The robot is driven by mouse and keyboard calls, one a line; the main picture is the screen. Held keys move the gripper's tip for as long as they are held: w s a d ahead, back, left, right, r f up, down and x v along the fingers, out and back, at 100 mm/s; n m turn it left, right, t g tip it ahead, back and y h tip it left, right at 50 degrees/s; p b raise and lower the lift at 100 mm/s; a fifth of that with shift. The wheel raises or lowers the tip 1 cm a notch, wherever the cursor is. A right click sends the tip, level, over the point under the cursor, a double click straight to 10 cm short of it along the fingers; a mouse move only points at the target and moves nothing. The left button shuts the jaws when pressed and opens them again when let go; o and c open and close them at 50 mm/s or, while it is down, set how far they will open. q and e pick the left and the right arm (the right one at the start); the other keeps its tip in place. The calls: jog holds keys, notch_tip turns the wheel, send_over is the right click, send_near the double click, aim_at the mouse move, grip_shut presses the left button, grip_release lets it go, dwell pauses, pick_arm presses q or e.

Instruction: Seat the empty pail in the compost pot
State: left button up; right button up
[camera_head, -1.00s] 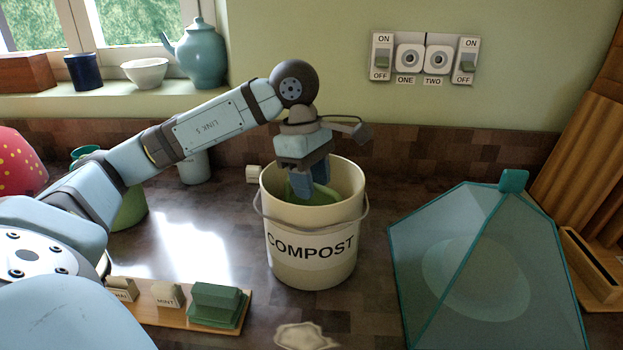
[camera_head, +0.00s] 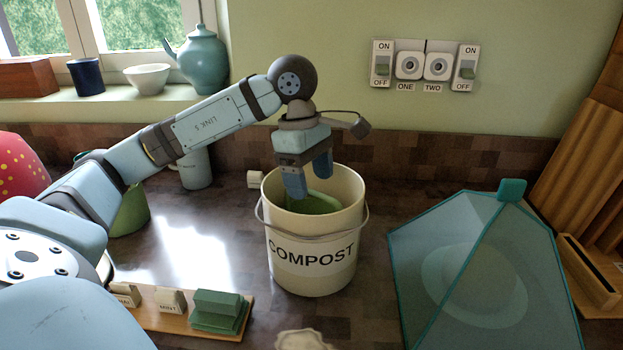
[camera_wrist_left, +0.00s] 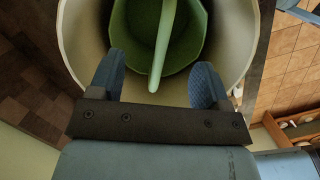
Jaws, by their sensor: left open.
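The cream compost pot (camera_head: 312,262) stands upright on the dark counter, with a COMPOST label and a wire handle. The green pail (camera_head: 315,204) is inside the pot, its upper part showing below the rim. In the left wrist view the pail (camera_wrist_left: 133,52) sits within the pot's wall (camera_wrist_left: 82,40), its pale green handle (camera_wrist_left: 163,50) crossing its opening. My left gripper (camera_head: 309,178) is open above the pail at the pot's rim. In the left wrist view its blue fingers (camera_wrist_left: 160,82) are apart, on either side of the handle's lower end, and hold nothing. My right gripper is out of view.
A teal glass cover (camera_head: 480,270) stands to the right of the pot. A wooden board (camera_head: 180,318) with small labelled blocks and a green block (camera_head: 217,310) lies at front left. A pale object (camera_head: 303,340) lies at the front edge. The wall has switches (camera_head: 425,65).

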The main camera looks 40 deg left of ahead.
pick_arm(q)
jog(key=shift+s+a+r+p, duration=0.1)
jog(key=shift+a+r+p, duration=0.15)
jog(key=shift+r+p, duration=0.7)
jog(key=shift+a+r+p, duration=0.25)
jog(key=shift+r+p, duration=0.1)
jog(key=shift+r, duration=1.05)
jog(key=shift+f, duration=0.1)
